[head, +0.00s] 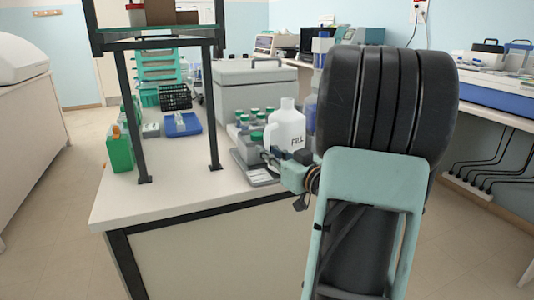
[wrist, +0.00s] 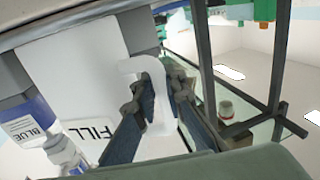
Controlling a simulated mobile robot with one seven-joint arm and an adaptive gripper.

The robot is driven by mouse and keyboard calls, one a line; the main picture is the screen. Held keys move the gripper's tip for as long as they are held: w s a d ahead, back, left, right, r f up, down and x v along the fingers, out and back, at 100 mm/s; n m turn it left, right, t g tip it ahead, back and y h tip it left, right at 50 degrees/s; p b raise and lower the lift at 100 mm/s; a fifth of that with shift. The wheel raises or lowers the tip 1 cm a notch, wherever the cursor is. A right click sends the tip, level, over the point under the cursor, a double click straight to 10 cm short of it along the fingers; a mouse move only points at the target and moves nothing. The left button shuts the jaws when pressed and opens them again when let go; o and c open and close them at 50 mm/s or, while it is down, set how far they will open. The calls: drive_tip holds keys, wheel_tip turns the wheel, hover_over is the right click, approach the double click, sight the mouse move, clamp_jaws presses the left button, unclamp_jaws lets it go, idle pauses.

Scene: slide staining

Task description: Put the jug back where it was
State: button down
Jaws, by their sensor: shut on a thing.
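The white jug (head: 284,128) with a FILL label is near the right edge of the bench in the head view. My gripper (head: 270,158) is at the jug's lower front in the head view. In the wrist view its two fingers (wrist: 160,88) are closed around the jug's handle (wrist: 158,120). My gripper hides the jug's base, so I cannot tell whether it touches the surface below.
A grey flat device (head: 255,170) and several green-capped bottles (head: 243,122) are close by the jug. A grey box (head: 250,88) stands behind. A black-legged shelf frame (head: 210,110) stands left. BLUE-labelled bottles (wrist: 28,122) are near the jug.

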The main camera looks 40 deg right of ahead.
drive_tip(key=c, duration=2.4)
unclamp_jaws()
drive_tip(key=shift+f, duration=0.2)
drive_tip(key=o, duration=0.4)
drive_tip(key=shift+r, duration=0.1)
drive_tip(key=shift+r, duration=0.2)
drive_tip(key=s+p, duration=0.1)
drive_tip(key=s, duration=1.1)
drive_tip(key=shift+d+f+p, duration=0.1)
drive_tip(key=shift+p, duration=0.25)
